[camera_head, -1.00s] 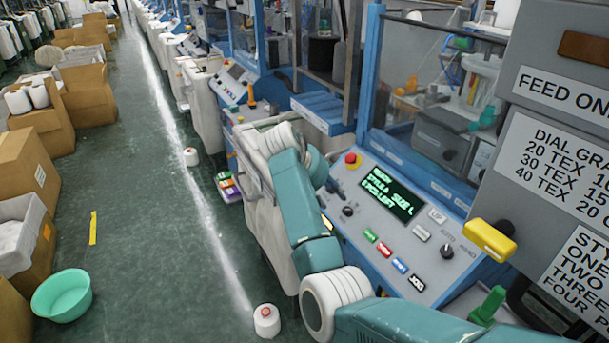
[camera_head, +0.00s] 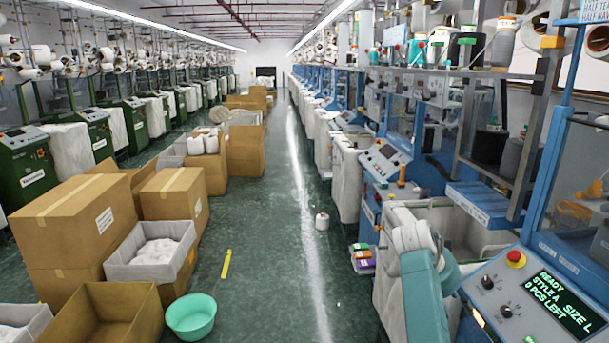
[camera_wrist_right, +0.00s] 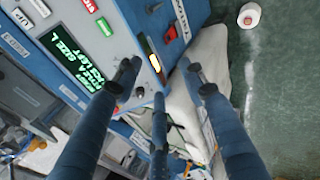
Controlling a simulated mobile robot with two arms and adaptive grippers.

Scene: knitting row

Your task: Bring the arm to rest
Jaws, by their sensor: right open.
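My right arm (camera_head: 424,300), teal with pale joints, rises from the bottom edge in the head view, beside the knitting machine's control panel (camera_head: 490,290). Its gripper is hard to make out there. In the right wrist view, the right gripper (camera_wrist_right: 160,80) has its dark blue fingers spread with nothing held between them. Beyond the fingers are the panel, its green-lit display (camera_wrist_right: 75,42) and a pale cloth-like surface (camera_wrist_right: 195,120). In the head view the display (camera_head: 562,303) reads READY, STYLE A, SIZE L, 0 PCS LEFT. My left gripper is not in view.
A red emergency button (camera_head: 515,258) tops the panel. A white yarn cone (camera_head: 322,221) stands on the aisle floor. Cardboard boxes (camera_head: 72,222), a grey bin (camera_head: 120,262) and a green basin (camera_head: 191,314) line the left. The central aisle between is mostly clear.

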